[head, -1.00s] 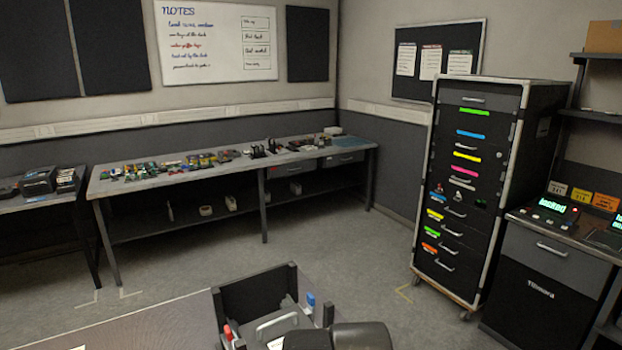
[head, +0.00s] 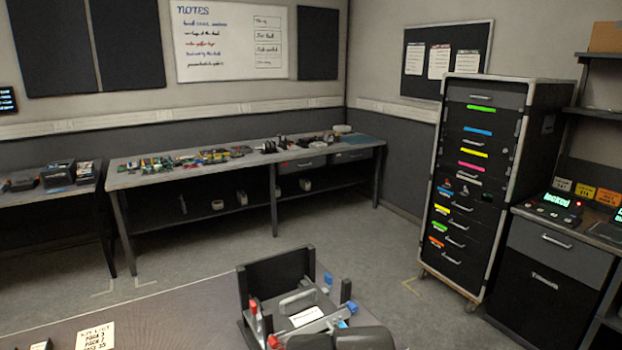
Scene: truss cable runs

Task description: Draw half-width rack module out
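A tall black rack (head: 516,150) with pale metal edges stands on casters at the right. Its front carries stacked drawer-like modules (head: 463,205) with handles and coloured label strips. The upper strips are green, blue, yellow and pink; the lower ones are yellow, green and orange near the left edge. Around mid-height there is a row with small knobs or fittings. Which module is half-width is too small to tell. All fronts look flush with the rack. My gripper is not clearly visible; dark rounded shapes at the bottom centre look like parts of my arm.
A long workbench (head: 230,172) with small parts lines the back wall. A cabinet (head: 540,265) with a green-lit device (head: 558,203) adjoins the rack. Floor before the rack is clear.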

